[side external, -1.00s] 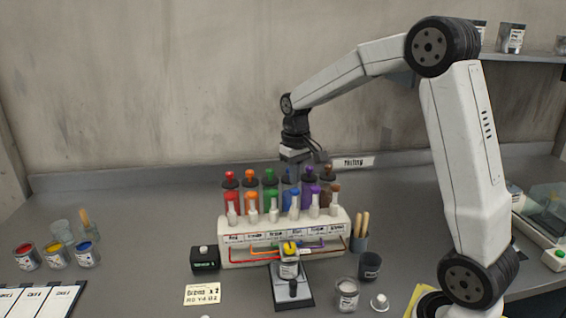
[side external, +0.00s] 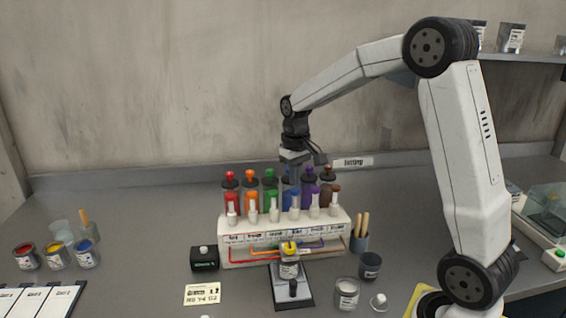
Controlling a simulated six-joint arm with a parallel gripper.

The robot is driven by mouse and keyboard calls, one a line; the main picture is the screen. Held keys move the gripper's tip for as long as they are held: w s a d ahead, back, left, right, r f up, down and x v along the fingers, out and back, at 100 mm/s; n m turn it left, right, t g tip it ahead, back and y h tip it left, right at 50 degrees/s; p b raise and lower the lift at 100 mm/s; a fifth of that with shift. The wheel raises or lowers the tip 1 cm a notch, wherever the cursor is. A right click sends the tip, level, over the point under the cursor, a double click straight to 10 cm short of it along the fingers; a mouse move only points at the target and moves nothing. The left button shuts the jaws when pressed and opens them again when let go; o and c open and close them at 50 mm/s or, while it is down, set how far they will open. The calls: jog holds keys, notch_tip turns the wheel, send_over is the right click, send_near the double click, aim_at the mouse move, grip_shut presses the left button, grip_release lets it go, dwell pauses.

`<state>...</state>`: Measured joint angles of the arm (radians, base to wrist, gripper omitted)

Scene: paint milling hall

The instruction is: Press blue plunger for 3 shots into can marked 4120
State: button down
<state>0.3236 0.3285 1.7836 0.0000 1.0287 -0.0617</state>
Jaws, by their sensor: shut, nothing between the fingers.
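My gripper (side external: 293,176) is shut and empty, pointing down over the blue pump in the dispenser row. The blue pump (side external: 291,197) has a blue cylinder; its plunger top is mostly hidden by my fingers. I cannot tell for sure whether the fingertips touch it. A small can (side external: 289,270) with yellow on top stands on the dark stand (side external: 306,298) in front of the dispenser, below the tube ends. Its label is too small to read, so I cannot confirm the number 4120.
The white dispenser (side external: 340,227) holds red, orange, green, purple and brown pumps beside the blue one. A black counter box (side external: 204,259) and a note card (side external: 202,294) lie to the left. A dark cup (side external: 370,266) and a glass jar (side external: 346,293) stand to the right.

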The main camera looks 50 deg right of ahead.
aim_at(295, 190)
jog(key=shift+f, duration=0.6)
jog(key=shift+f, duration=1.1)
jog(key=shift+r, duration=2.05)
jog(key=shift+f, duration=0.35)
jog(key=shift+f, duration=0.7)
